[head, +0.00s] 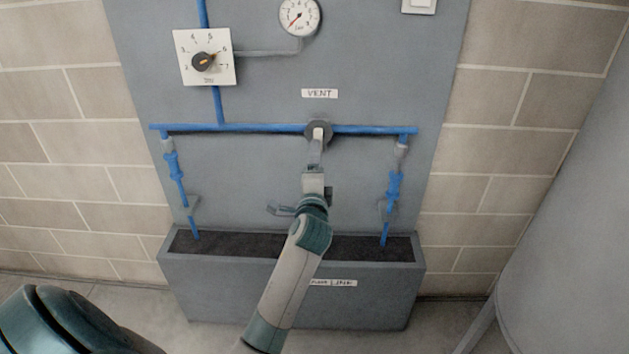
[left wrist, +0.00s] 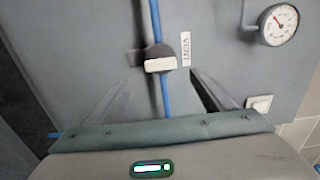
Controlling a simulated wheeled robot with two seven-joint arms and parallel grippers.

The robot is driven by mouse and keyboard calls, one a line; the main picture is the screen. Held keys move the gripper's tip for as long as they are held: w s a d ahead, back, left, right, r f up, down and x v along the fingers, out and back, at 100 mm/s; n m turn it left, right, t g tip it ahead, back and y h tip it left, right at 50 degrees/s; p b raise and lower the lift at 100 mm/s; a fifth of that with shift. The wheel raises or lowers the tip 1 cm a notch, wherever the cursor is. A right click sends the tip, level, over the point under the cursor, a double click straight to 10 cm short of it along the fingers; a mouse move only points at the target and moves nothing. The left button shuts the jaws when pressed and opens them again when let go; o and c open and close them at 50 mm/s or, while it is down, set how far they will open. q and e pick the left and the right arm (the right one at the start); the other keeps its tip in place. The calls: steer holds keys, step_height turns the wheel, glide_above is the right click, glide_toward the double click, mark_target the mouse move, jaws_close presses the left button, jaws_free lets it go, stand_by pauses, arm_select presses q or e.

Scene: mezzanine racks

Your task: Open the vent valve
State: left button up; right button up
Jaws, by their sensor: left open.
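The vent valve (head: 318,132) sits at the middle of the horizontal blue pipe (head: 255,128), below the VENT label (head: 319,93). It has a dark round hub and a short cream handle. In the left wrist view the cream handle (left wrist: 160,65) lies across the blue pipe (left wrist: 155,22). My left gripper (left wrist: 162,78) is open, with one finger on either side of the handle's line, and nothing shows held between them. In the head view the left gripper (head: 315,165) is just below the valve and partly overlaps it. Contact cannot be told. My right gripper is out of view.
A pressure gauge (head: 299,16) and a dial plate (head: 204,57) are above on the grey panel (head: 270,75). Two blue drop pipes (head: 176,177) (head: 393,187) hang into a grey trough (head: 210,290). A large grey rounded body (head: 570,230) stands at right.

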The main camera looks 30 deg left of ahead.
arm_select(q)
steer(key=v, duration=0.5)
steer(key=shift+s+b, duration=0.1)
steer(key=shift+b, duration=0.2)
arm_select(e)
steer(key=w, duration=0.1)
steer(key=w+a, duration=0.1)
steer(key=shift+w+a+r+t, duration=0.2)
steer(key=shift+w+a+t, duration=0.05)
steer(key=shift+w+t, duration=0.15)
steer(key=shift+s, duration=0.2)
